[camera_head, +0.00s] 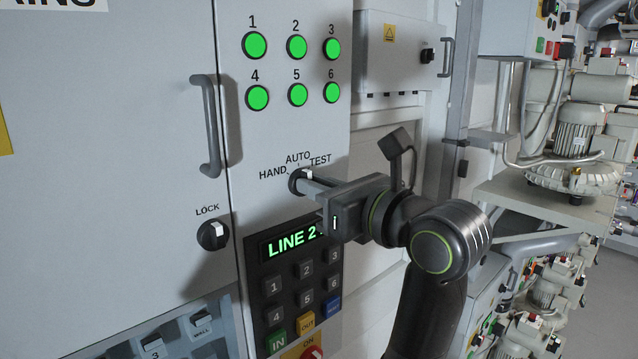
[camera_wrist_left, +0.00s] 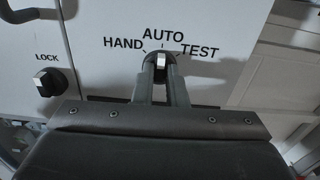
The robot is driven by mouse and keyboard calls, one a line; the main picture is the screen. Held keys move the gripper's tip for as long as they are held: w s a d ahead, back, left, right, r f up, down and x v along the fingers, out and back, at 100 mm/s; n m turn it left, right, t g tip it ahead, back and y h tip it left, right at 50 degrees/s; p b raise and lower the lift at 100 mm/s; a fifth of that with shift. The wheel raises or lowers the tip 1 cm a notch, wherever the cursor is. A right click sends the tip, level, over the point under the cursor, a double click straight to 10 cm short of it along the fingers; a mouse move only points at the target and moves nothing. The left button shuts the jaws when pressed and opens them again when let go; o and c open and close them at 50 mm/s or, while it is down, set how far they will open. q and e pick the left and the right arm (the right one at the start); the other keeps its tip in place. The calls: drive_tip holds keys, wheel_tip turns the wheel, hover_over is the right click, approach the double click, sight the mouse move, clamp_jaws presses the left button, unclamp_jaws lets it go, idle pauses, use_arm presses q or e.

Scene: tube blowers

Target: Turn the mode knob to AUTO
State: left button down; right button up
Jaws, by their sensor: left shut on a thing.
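The mode knob (camera_wrist_left: 160,62) is a dark round knob with a white grip, under the HAND, AUTO and TEST labels on the grey cabinet. In the left wrist view its white grip stands about upright, in line with the AUTO mark. In the head view the knob (camera_head: 309,174) shows only partly behind my fingers. My left gripper (camera_head: 308,184) reaches it from the right, facing the panel. In the left wrist view its two fingers (camera_wrist_left: 162,76) lie on either side of the knob, shut on it. My right gripper is in neither view.
Several lit green buttons (camera_head: 297,95) are above the knob. The LOCK knob (camera_head: 213,235) is lower left, and a bar handle (camera_head: 208,125) stands out from the door. A keypad with a LINE 2 display (camera_head: 285,245) is just below. Machinery (camera_head: 575,135) stands at the right.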

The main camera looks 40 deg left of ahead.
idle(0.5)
use_arm(q)
drive_tip(key=c, duration=1.5)
unclamp_jaws()
drive_tip(key=shift+o, duration=0.2)
drive_tip(key=s+d+b, duration=0.1)
drive_tip(key=d+b, duration=1.3)
drive_tip(key=d, duration=0.3)
drive_tip(key=shift+s+d, duration=0.15)
drive_tip(key=shift+s, duration=0.05)
